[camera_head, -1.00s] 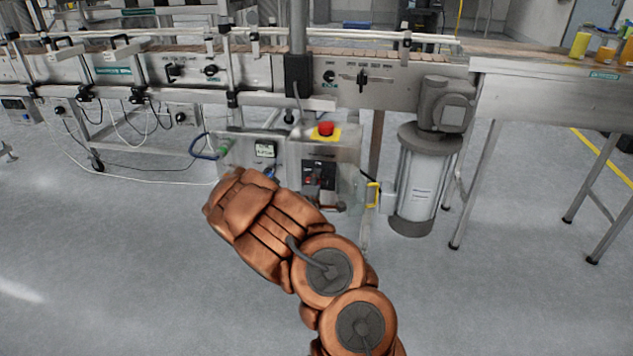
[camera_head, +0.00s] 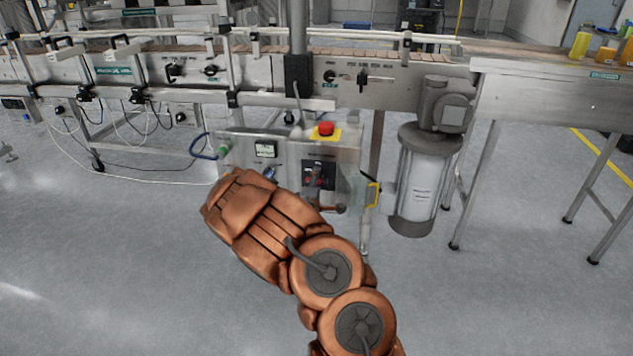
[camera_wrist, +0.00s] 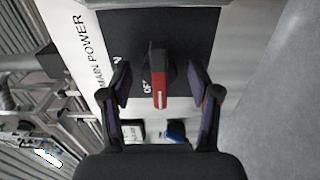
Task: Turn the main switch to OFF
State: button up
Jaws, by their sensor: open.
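The main switch (camera_wrist: 158,78) shows in the wrist view as a dark handle with a red stripe on a black plate (camera_wrist: 195,35). The plate is lettered MAIN POWER beside it, and part of the ON and OFF marks shows. My gripper (camera_wrist: 163,92) is open, with one finger on each side of the handle and a gap to both. In the head view, the switch panel (camera_head: 318,172) is on the steel control box (camera_head: 345,165) beyond my arm. My fingers are hidden there behind the arm.
A red emergency stop (camera_head: 326,128) on a yellow plate sits on top of the box. A small display (camera_head: 265,149) is to its left. A motor and cylinder (camera_head: 418,185) stand close on the right. Open floor lies in front.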

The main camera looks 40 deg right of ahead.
jog(key=v, duration=0.7)
dwell(0.6)
jog(key=s+a+r+m+g+y+p, duration=0.35)
jog(key=a+r+y+p, duration=0.25)
jog(key=a+r+p, duration=0.65)
jog(key=s+a+r+m+g+y+p, duration=0.2)
jog(key=s+a+r+m+y+p, duration=0.3)
jog(key=a+r+p, duration=0.75)
jog(key=s+a+r+g+y+p, duration=0.1)
jog(key=s+a+r+g+p, duration=0.1)
jog(key=s+a+r+p, duration=0.2)
jog(key=s+a+r+n+g+y+p, duration=0.1)
jog(key=s+a+r+p, duration=0.3)
jog(key=s+r, duration=0.6)
jog(key=s+a+r+g+y+p, duration=0.1)
jog(key=s+a+r+g+p, duration=0.2)
jog(key=s+r, duration=0.4)
jog(key=s+a+p, duration=0.1)
jog(key=s, duration=0.4)
jog(key=shift+a+g+y, duration=0.35)
jog(key=shift+y, duration=0.05)
